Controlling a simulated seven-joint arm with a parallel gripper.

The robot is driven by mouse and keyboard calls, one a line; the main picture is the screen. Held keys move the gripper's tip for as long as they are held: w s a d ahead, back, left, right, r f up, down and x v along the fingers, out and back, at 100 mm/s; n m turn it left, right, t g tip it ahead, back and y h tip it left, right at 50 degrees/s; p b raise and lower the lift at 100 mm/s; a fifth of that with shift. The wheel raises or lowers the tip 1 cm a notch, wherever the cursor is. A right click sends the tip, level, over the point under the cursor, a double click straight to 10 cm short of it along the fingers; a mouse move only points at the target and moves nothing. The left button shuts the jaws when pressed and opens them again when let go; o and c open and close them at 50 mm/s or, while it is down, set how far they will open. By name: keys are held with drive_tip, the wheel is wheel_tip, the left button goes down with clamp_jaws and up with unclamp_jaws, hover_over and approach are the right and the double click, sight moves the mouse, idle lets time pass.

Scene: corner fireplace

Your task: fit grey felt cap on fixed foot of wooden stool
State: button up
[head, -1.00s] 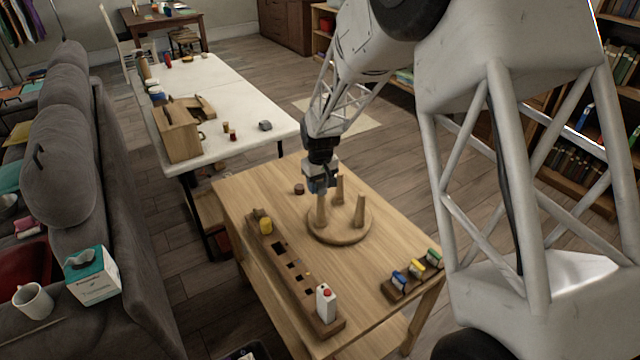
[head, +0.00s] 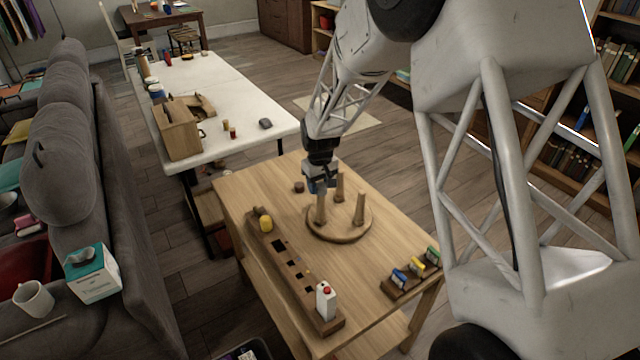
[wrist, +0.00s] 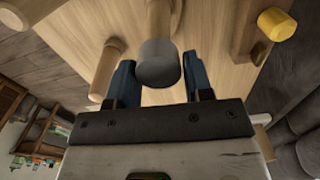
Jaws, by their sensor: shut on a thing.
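The wooden stool (head: 352,235) lies upside down on the wooden table, its round seat flat and its three legs pointing up. My gripper (head: 320,188) is above the front-left leg (head: 320,207). In the wrist view, the grey felt cap (wrist: 157,64) is between the two blue fingers of my gripper (wrist: 158,68), which is shut on it. The leg (wrist: 158,20) runs straight behind the cap, in line with it. I cannot tell whether the cap is seated on the foot or just over it. In the head view the cap is hidden by the fingers.
A second leg (wrist: 105,65) stands close by the left finger. A small rack (head: 400,286) holds coloured clips. A dark disc (head: 299,187) lies left of my gripper.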

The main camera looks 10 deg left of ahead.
drive_tip(key=shift+f, duration=0.85)
idle(0.7)
drive_tip(key=o, duration=0.9)
drive_tip(key=shift+r, duration=0.15)
drive_tip(key=shift+r, duration=3.8)
